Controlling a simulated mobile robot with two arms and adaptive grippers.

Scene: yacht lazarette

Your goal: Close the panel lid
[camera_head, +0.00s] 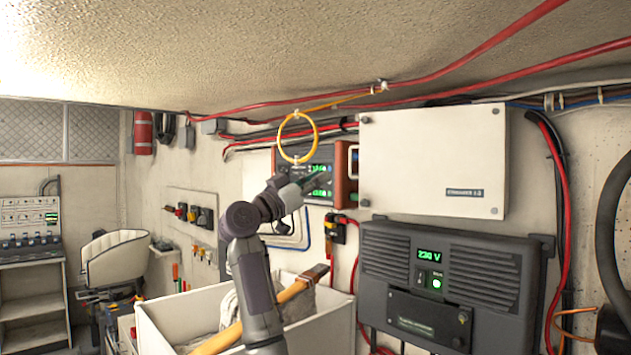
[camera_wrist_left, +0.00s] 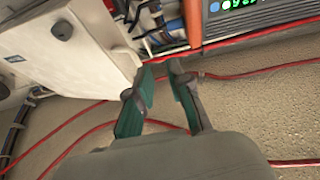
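The white panel lid (camera_head: 432,160) is on the wall at the upper right, with dark fasteners at its corners and a small label. Its pale face and side also show at the upper left of the left wrist view (camera_wrist_left: 75,45), with wires beside its edge. I cannot tell how far it stands off the wall. My left gripper (camera_head: 308,184) is left of the lid, in front of an instrument with green digits, apart from the lid. In the left wrist view its two green-sided fingers (camera_wrist_left: 160,75) are spread with nothing between them. My right gripper is not in view.
A yellow ring (camera_head: 297,137) hangs just above my left gripper. The green-digit instrument (camera_head: 320,172) is behind it. A dark grey power unit (camera_head: 450,285) is below the lid. A white bin (camera_head: 160,325) holds a wooden-handled tool. Red cables run along the ceiling.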

